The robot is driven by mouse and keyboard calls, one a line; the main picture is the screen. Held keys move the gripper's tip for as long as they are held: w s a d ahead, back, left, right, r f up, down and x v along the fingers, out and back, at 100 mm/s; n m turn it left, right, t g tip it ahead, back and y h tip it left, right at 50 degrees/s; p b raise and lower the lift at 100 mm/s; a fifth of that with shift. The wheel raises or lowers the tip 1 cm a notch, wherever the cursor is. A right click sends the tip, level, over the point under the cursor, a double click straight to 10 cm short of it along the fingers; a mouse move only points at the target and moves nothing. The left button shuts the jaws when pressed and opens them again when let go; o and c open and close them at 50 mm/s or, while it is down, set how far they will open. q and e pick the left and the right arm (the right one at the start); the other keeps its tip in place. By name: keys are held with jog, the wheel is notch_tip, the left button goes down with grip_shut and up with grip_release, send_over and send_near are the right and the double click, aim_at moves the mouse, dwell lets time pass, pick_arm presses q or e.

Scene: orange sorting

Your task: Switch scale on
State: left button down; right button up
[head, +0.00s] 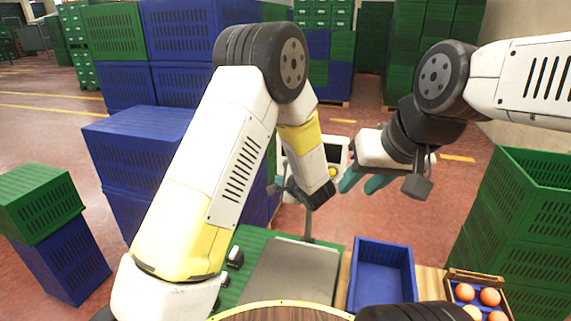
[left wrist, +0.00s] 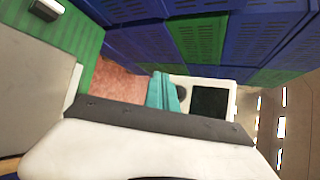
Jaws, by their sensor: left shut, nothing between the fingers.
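The scale has a grey platform (head: 290,272) and a post that rises to a white display head (head: 338,150), partly hidden by my arms. A yellow spot shows on the head's front. In the left wrist view the white head (left wrist: 233,102) shows a dark screen and a dark round patch. My left gripper (head: 283,180) is at the head's left side, mostly hidden behind my arm. In the left wrist view its teal fingers (left wrist: 163,90) are together and empty, by the head's edge; contact cannot be told. My right gripper (head: 365,182) is right of the head, fingers apart and empty.
A blue crate (head: 412,270) stands right of the platform, beside a small wooden box (head: 477,277) of oranges. A small dark-and-white item (head: 235,257) sits on the green surface left of the platform. Green crates (head: 540,165) stack at right; blue crates (head: 140,127) stack at left.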

pick_arm(q)
jog(key=shift+w+d, duration=0.25)
jog(key=shift+w, duration=0.6)
jog(key=shift+w+d, duration=0.3)
jog(key=shift+w, duration=0.55)
jog(key=shift+w+d, duration=0.25)
jog(key=shift+w, duration=0.6)
jog(key=shift+w, duration=0.15)
jog(key=shift+w+d, duration=0.15)
jog(key=shift+w, duration=0.1)
jog(key=shift+w+d, duration=0.15)
jog(key=shift+w, duration=0.35)
dwell(0.7)
jog(key=shift+s, duration=0.1)
jog(key=shift+s+a, duration=0.3)
jog(key=shift+s, duration=0.5)
jog(key=shift+s+a, duration=0.25)
jog(key=shift+s, duration=0.55)
jog(key=shift+s+a, duration=0.25)
jog(key=shift+s, duration=0.55)
jog(key=shift+s+a, duration=0.25)
jog(key=shift+s, duration=0.55)
